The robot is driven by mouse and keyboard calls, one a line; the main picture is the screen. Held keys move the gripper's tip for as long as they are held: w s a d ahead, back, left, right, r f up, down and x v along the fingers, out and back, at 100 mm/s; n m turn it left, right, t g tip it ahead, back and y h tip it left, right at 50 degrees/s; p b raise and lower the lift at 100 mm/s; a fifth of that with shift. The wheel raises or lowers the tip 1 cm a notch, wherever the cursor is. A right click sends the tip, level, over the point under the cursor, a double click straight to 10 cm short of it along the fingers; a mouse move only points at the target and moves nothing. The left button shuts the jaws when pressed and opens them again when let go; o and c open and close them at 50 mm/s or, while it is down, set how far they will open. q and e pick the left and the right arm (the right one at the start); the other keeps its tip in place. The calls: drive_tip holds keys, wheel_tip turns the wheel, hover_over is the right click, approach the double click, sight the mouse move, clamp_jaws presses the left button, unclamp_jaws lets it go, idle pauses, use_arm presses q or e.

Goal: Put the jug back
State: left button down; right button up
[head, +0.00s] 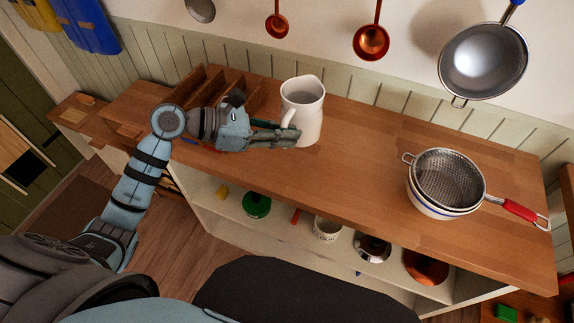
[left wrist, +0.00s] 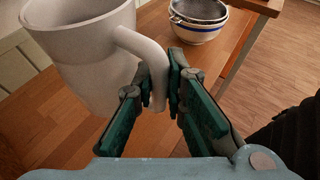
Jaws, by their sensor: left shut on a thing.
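A white jug (head: 306,105) stands upright at the back of the wooden counter, near the wall, in the head view. It fills the upper left of the left wrist view (left wrist: 85,60), its handle toward my gripper. My left gripper (head: 292,137) reaches in from the left and is shut on the jug's handle; the wrist view shows the handle between its two fingers (left wrist: 160,88). The jug's base seems to be at the counter top, but I cannot tell whether it touches. My right gripper is not in view.
A wooden divided rack (head: 215,92) stands left of the jug. White bowls (head: 425,204) with a red-handled sieve (head: 450,178) stand at the right of the counter (head: 350,180). Ladles and a pan (head: 484,62) hang above. The counter between jug and bowls is clear.

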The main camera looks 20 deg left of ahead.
use_arm(q)
wheel_tip(320, 180, down, 13)
drive_tip(key=shift+r+b, duration=0.1)
drive_tip(key=shift+b, duration=0.3)
drive_tip(key=c, duration=1.6)
unclamp_jaws()
drive_tip(key=shift+s, duration=0.1)
drive_tip(key=shift+c, duration=0.2)
drive_tip(key=b+v, duration=0.1)
drive_tip(key=v, duration=1.1)
drive_tip(key=shift+b, duration=0.35)
drive_tip(key=shift+o, duration=1.1)
drive_tip(key=shift+r, duration=0.1)
drive_tip(key=o, duration=1.3)
